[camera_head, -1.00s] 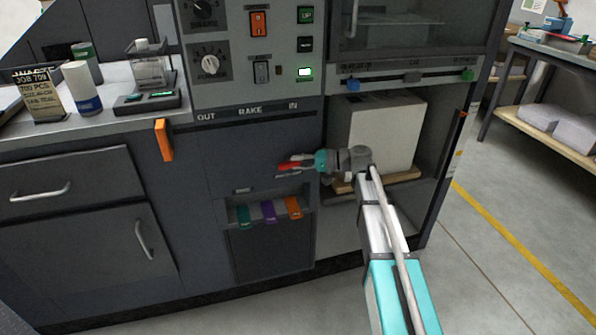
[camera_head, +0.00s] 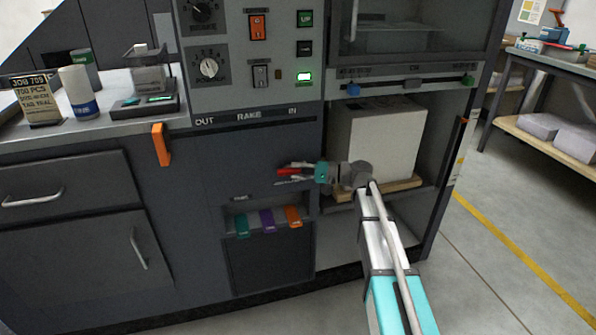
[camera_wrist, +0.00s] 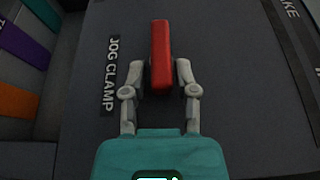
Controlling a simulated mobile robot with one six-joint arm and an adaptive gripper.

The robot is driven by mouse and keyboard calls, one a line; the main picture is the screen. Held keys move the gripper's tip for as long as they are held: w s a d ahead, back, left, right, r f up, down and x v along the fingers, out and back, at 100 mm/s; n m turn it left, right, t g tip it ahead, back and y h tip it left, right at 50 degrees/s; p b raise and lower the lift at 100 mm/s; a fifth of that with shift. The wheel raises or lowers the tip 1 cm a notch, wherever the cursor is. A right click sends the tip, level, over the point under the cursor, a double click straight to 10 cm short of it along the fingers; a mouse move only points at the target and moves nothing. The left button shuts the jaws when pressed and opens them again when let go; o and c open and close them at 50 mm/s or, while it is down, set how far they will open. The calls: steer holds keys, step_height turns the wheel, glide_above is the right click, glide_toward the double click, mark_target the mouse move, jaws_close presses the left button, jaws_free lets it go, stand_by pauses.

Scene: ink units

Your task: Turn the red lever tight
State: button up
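The red lever (camera_wrist: 161,52) is a narrow bar on the dark cabinet panel. In the wrist view it lies parallel to the "JOG CLAMP" label (camera_wrist: 109,75) on its left. My gripper (camera_wrist: 160,68) is open, with one grey finger on each side of the lever's lower part. A narrow gap seems to show on both sides; contact deeper in is unclear. In the head view my gripper (camera_head: 285,175) reaches the panel below the "RAKE" and "IN" lettering, with the red lever (camera_head: 289,171) showing between its fingers. The lever's mount is hidden.
Green, purple and orange tabs (camera_head: 267,219) sit in a recess below my gripper. An open bay with a white block (camera_head: 378,138) is to the right. An orange handle (camera_head: 161,145) is to the left. Switches and dials (camera_head: 255,45) are above.

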steer(key=shift+o, duration=0.7)
steer(key=shift+d, duration=0.1)
steer(key=d, duration=1.1)
steer(key=shift+s+d, duration=0.35)
steer(key=shift+d, duration=0.05)
